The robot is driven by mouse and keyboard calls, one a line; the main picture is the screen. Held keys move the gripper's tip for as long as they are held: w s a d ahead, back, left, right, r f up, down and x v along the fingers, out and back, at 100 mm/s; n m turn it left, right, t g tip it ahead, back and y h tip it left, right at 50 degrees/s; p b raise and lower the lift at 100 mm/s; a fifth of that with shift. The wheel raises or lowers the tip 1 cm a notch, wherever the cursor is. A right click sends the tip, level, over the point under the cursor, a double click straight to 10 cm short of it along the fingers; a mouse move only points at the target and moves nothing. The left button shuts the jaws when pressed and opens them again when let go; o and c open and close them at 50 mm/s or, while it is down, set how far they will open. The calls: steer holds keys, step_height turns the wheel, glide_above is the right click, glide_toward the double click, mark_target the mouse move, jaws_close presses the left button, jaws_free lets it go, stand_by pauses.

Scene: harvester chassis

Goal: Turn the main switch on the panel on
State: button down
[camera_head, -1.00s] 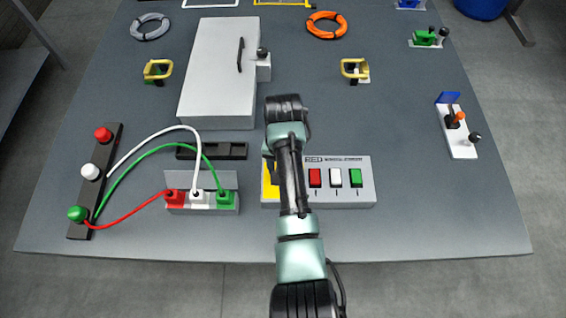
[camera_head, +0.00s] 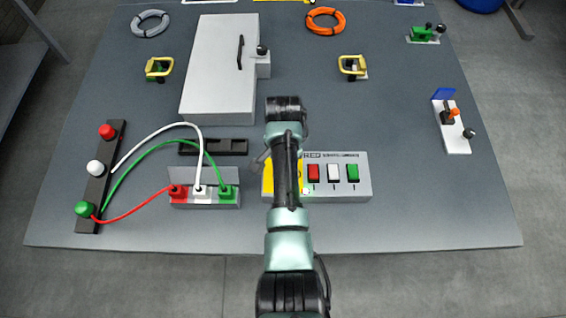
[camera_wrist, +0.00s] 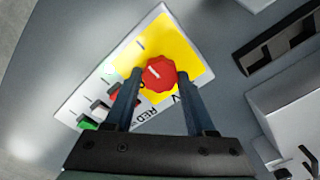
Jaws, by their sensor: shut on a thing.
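The panel (camera_head: 362,190) is a light grey box with a yellow field at its left end and red, white and green rocker buttons. In the wrist view the main switch (camera_wrist: 159,73) is a red round knob with a pale mark on the yellow field (camera_wrist: 178,48). My gripper (camera_wrist: 159,75) is shut on the knob, one finger on each side. In the head view my arm hides the knob and most of my gripper. In the wrist view my left finger partly covers the red button.
Left of the panel stands a socket block (camera_head: 205,203) with red, white and green cables to a dark strip (camera_head: 96,182). A black slotted bar (camera_head: 212,147) and a large grey box (camera_head: 216,75) lie behind. A lever plate (camera_head: 456,140) stands right; the board between is clear.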

stand_by(0.3)
steer(key=shift+c, duration=1.1)
jaws_free()
step_height(320, 180, up, 13)
steer(key=shift+w, duration=0.1)
